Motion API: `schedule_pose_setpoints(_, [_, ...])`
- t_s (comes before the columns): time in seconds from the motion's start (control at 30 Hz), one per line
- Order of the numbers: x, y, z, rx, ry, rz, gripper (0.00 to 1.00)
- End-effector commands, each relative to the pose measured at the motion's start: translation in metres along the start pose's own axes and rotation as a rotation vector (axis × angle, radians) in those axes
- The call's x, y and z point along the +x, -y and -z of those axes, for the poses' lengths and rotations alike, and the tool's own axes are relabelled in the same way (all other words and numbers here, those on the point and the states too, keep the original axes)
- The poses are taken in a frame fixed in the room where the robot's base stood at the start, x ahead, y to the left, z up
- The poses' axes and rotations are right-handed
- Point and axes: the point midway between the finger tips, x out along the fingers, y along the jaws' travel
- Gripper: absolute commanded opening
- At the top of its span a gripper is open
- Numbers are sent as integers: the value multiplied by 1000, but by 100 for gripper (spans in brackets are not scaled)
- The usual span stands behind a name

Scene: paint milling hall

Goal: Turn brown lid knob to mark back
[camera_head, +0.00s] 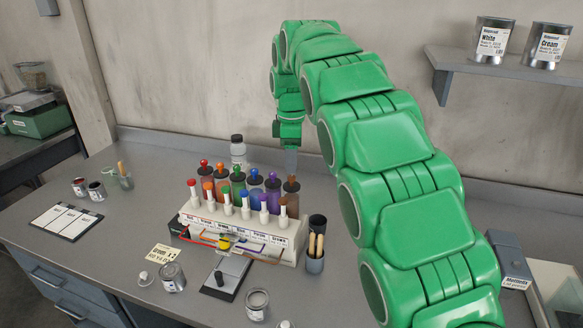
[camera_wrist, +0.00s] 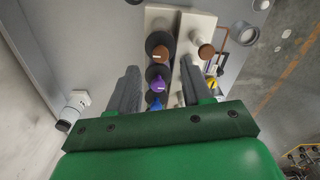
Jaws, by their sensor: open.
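The brown lid knob (camera_head: 292,179) tops a dark lid on the rightmost back bottle of the rack (camera_head: 296,252). In the wrist view the brown knob (camera_wrist: 160,53) shows from above on its round black lid, just beyond my fingertips. My gripper (camera_head: 291,165) points down over that bottle in the head view. In the wrist view my gripper (camera_wrist: 159,68) is open and empty, with its fingers on either side of the row of lids. The purple knob (camera_wrist: 161,86) lies between the fingers. I cannot make out any mark on the brown knob or lid.
A front row of white-necked bottles carries coloured tips, including a brown tip (camera_wrist: 206,51) close beside the right finger. A white bottle (camera_head: 238,151) stands behind the rack.

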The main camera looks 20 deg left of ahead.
Motion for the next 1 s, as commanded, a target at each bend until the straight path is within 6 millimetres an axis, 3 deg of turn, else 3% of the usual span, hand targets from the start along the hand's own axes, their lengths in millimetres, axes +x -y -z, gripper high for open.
schedule_pose_setpoints(0.3, [-28,0,0,-1,0,2,49])
schedule_pose_setpoints(0.73, [-32,1,-2,5,1,2,49])
schedule_pose_setpoints(0.87, [-37,7,-14,52,3,1,49])
schedule_pose_setpoints(1.0, [-41,21,-41,162,10,8,49])
